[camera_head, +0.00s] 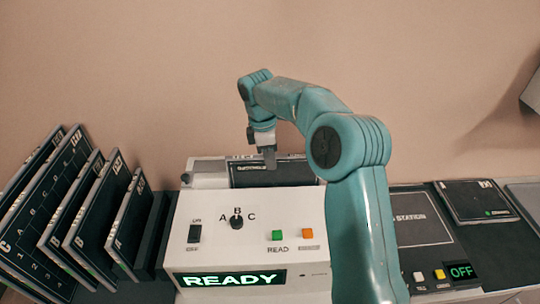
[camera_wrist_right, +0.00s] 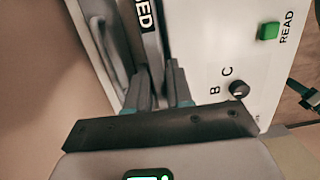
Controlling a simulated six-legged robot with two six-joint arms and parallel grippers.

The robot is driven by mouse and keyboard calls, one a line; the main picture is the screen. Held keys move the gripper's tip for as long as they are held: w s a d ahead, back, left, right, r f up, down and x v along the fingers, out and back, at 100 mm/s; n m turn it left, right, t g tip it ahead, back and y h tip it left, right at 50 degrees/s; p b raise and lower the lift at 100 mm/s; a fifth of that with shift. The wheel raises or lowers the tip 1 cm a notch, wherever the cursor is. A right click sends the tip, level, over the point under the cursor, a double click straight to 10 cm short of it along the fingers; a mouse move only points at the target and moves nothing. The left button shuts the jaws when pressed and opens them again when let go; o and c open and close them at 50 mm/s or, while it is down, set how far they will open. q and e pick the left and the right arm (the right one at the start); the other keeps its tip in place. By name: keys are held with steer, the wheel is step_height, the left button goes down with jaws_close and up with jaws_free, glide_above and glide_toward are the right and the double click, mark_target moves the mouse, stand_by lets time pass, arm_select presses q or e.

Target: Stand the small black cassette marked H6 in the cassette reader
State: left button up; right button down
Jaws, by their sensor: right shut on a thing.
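The white cassette reader (camera_head: 310,215) stands in the middle of the head view, its display (camera_head: 230,278) lit READY. My right gripper (camera_head: 269,160) reaches down behind its sloped front panel and is shut on the top edge of a black cassette (camera_head: 285,176). The cassette is upright at the reader's back part, its lower part hidden by the panel; I cannot tell whether it is fully seated. Its mark is not readable. In the right wrist view my two fingers (camera_wrist_right: 160,88) straddle the thin dark cassette edge (camera_wrist_right: 151,50) beside the white panel. My left gripper is not in view.
Several larger black cassettes (camera_head: 85,205) lean in a rack at the left. A knob (camera_head: 236,222), a switch (camera_head: 194,233) and a green READ button (camera_head: 277,235) sit on the reader. At the right are a dark station (camera_head: 415,222) with an OFF display and a flat black plate (camera_head: 475,203).

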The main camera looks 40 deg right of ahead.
steer(key=shift+f, duration=0.15)
steer(key=c, duration=0.9)
jaws_free()
steer(key=shift+c, duration=0.2)
steer(key=shift+w+r, duration=0.1)
steer(key=shift+r, duration=0.35)
steer(key=r, duration=0.3)
steer(key=r+p, duration=0.1)
steer(key=r, duration=0.1)
steer(key=w+a+r, duration=0.1)
steer(key=r, duration=0.2)
steer(key=shift+r+p, duration=0.3)
step_height(320, 180, up, 7)
steer(key=p, duration=0.3)
steer(key=shift+w+a+f, duration=0.15)
steer(key=shift+w+a, duration=0.05)
steer(key=shift+w, duration=0.15)
